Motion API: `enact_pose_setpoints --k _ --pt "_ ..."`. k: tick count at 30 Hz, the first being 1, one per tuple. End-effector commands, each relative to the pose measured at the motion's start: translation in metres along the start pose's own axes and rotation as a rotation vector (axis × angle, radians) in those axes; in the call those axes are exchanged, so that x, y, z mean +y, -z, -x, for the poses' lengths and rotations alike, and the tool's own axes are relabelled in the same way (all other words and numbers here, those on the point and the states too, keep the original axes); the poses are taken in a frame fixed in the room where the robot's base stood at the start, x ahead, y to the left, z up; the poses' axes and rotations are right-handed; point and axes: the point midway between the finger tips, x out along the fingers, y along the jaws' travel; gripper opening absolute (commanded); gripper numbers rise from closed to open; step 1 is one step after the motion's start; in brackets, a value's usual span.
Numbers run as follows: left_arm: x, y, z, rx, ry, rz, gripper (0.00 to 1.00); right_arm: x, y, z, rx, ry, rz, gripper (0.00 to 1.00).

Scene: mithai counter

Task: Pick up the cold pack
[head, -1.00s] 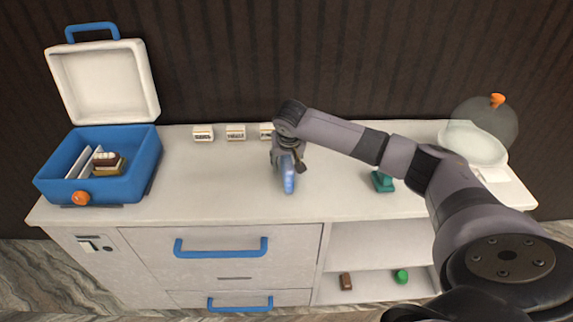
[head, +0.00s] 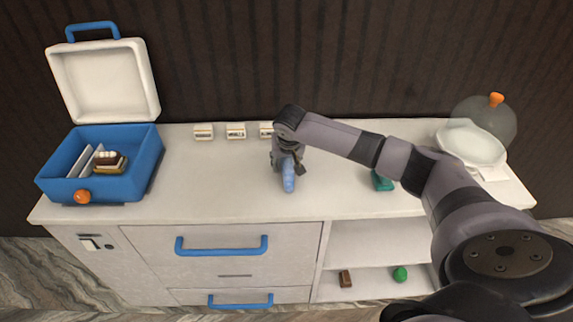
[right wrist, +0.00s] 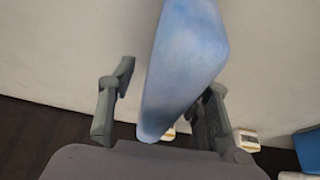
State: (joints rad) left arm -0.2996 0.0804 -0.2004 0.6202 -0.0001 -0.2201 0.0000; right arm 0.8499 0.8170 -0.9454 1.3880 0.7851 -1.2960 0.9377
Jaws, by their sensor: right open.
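The cold pack (head: 289,180) is a blue, elongated pack on the white counter, partly hidden under my right gripper in the head view. In the right wrist view the cold pack (right wrist: 187,65) runs between the two fingers, nearer the right-hand one. My right gripper (head: 288,166) is open and points down over the pack. Its fingers (right wrist: 165,100) stand on either side of the pack, with a clear gap at the left-hand finger. Whether the right-hand finger touches the pack I cannot tell. My left gripper is not in view.
An open blue box (head: 120,188) with sweets inside stands at the left. Several small label blocks (head: 236,131) line the back. A teal object (head: 382,181) lies right of the pack, and a glass dome (head: 490,120) stands at the far right. The counter's left middle is clear.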

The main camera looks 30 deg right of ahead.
Motion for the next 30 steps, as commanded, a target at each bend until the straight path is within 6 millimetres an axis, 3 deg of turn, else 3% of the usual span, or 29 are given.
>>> enact_pose_setpoints --k 8,27,30 --pt "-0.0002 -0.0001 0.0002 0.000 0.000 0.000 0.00 -0.0004 -0.0004 -0.0005 0.000 0.001 0.000 0.44" --pt "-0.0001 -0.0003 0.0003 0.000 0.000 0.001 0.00 -0.0005 -0.0004 -0.0003 0.000 0.001 0.000 0.02" --pt "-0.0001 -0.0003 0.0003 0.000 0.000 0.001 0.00 -0.0004 -0.0004 -0.0003 0.000 0.001 0.000 0.00"
